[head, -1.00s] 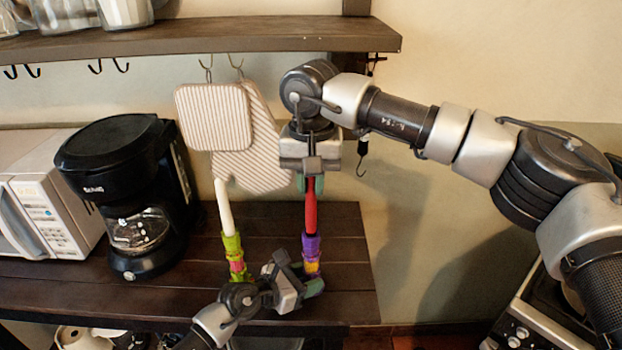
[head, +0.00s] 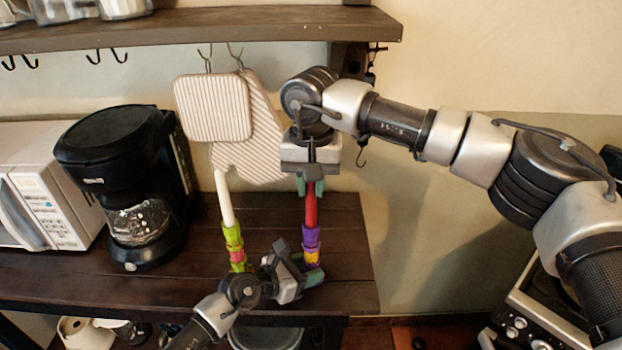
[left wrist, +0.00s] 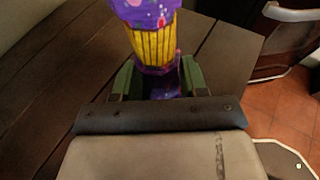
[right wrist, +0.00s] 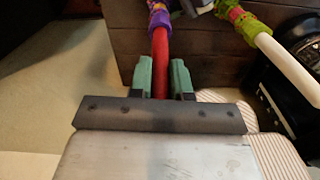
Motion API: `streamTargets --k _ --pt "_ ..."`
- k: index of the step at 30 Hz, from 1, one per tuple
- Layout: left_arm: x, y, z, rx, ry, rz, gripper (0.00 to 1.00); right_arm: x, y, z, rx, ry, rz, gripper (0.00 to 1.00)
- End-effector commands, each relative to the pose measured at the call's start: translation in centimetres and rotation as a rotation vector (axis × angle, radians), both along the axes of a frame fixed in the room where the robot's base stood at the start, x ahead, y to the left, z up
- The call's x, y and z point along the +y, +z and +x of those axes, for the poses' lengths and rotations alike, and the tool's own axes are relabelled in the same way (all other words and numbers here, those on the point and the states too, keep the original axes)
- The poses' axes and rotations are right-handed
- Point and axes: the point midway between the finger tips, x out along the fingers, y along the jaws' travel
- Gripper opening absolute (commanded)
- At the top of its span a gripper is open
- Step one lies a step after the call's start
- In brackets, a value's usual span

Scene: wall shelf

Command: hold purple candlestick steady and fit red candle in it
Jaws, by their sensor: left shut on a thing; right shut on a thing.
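The purple candlestick (head: 311,243), purple with a yellow band, stands upright on the dark wooden counter. My left gripper (head: 308,275) is shut on its lower part; the left wrist view shows the candlestick (left wrist: 155,40) between the green fingertips (left wrist: 157,80). The red candle (head: 311,205) is upright above the candlestick. My right gripper (head: 311,184) is shut on its upper part from above. In the right wrist view the red candle (right wrist: 160,55) runs from the fingers to the purple candlestick (right wrist: 159,17). Its lower end meets the candlestick's top; how deep it sits I cannot tell.
A green and pink candlestick (head: 233,243) with a white candle (head: 224,198) stands close on the left. A black coffee maker (head: 130,185) and a white microwave (head: 45,195) are further left. Striped mitts (head: 245,135) hang behind, under the wall shelf (head: 200,35).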

Motion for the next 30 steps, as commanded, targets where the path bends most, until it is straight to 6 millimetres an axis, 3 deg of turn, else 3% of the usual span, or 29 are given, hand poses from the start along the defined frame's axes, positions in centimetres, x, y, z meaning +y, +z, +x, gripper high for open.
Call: streamTargets --k 5,6,11,22,30 --pt "-0.1 -0.4 -0.2 0.008 -0.004 0.004 0.30 0.0 -0.5 0.0 0.001 0.000 0.000 0.00" --pt "0.0 -0.4 -0.2 0.008 -0.004 0.004 0.30 0.0 -0.5 0.0 0.001 0.000 0.000 0.24" --pt "0.0 -0.4 -0.2 0.008 -0.004 0.004 0.30 0.0 -0.4 0.0 0.000 0.000 0.000 0.48" --pt "0.0 -0.4 -0.2 0.008 -0.004 0.004 0.30 0.0 0.3 0.0 -0.002 0.000 0.001 0.48" --pt "0.0 -0.4 -0.2 0.009 -0.004 0.005 0.30 0.0 5.5 0.0 -0.003 -0.001 0.001 0.48"
